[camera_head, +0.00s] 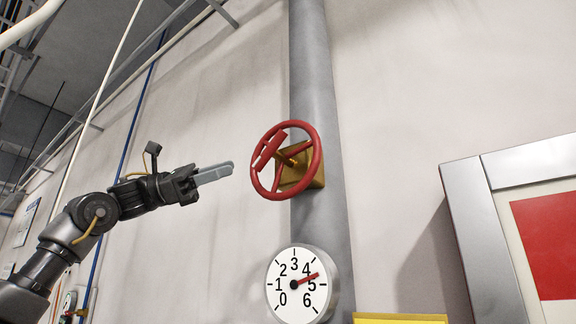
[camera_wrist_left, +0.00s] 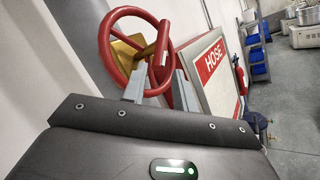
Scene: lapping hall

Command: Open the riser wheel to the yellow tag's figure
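The red riser wheel (camera_head: 314,145) stands on a brass-coloured valve body (camera_head: 309,178) on a grey vertical pipe (camera_head: 318,80). A red handle bar crosses its upper left. The wheel also shows in the left wrist view (camera_wrist_left: 104,45), beyond the fingers. My left gripper (camera_head: 231,167) is just left of the wheel, pointing at it, with a small gap in the picture. In the left wrist view its two fingers (camera_wrist_left: 160,88) are apart, with nothing clearly held. The round dial (camera_head: 281,306) below has a red pointer between 4 and 5. My right gripper is not in view.
The top edge of a yellow panel (camera_head: 400,319) shows at the bottom; any figure on it is out of frame. A metal-framed cabinet (camera_head: 470,215) with a red panel stands to the right, marked HOSE in the wrist view.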

